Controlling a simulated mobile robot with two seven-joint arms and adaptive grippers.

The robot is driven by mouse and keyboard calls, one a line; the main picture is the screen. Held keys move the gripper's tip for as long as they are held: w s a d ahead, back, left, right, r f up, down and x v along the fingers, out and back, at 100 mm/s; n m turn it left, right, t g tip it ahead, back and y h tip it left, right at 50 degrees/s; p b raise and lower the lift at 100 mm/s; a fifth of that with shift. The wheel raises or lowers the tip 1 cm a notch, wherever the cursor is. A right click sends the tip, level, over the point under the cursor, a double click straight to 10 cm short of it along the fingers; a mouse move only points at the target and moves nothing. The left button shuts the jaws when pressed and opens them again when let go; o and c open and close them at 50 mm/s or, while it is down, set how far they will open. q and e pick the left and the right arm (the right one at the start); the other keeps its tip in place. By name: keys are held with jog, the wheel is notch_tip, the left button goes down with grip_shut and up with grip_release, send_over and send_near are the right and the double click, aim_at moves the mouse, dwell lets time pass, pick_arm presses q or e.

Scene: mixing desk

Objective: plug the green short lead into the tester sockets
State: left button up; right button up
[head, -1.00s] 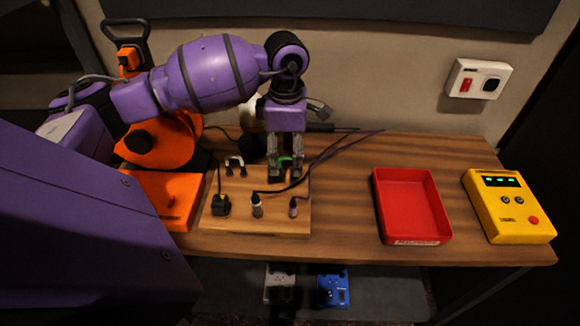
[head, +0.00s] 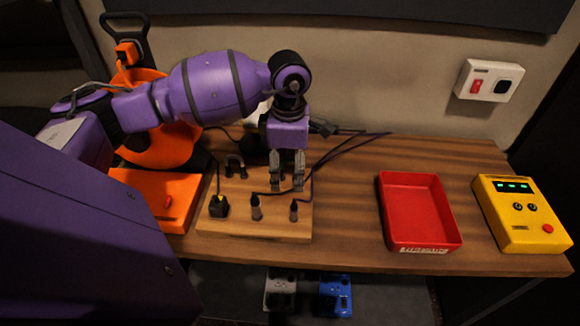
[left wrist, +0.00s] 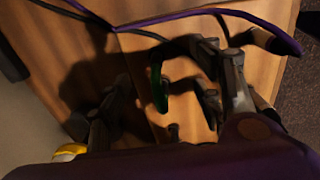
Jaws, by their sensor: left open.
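The green short lead (left wrist: 158,88) shows in the left wrist view as a small green piece at the wooden block (left wrist: 185,70), between my left gripper's spread fingers. My left gripper (head: 287,185) is open and points down over the back right part of the block (head: 265,227). It also shows in the left wrist view (left wrist: 170,85). In the head view I cannot make out the green lead behind the fingers. The yellow tester (head: 520,232) stands at the far right of the desk, with two dark sockets (head: 525,207), a lit green display and a red button.
The block also holds a dark U-shaped lead (head: 235,165) and several upright plugs (head: 256,207) with cables. An orange device (head: 160,195) is left of it. A red tray (head: 420,215) stands between block and tester. Desk between block and tray is clear.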

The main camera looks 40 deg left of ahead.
aim_at(289, 158)
jog(key=shift+s+f, duration=0.15)
jog(key=shift+f, duration=0.05)
dwell(0.6)
pick_arm(q)
jog(key=shift+c, duration=0.6)
grip_shut()
jog(key=shift+r, duration=0.1)
pick_arm(e)
jog(key=shift+r, duration=0.1)
dwell(0.5)
pick_arm(q)
jog(key=shift+r+p, duration=1.1)
jog(key=shift+r, duration=1.8)
pick_arm(e)
jog(key=shift+t, duration=0.3)
jog(key=shift+w+r, duration=0.65)
jog(key=shift+r, duration=0.25)
jog(key=shift+w+r, duration=0.6)
jog(key=shift+r, duration=0.25)
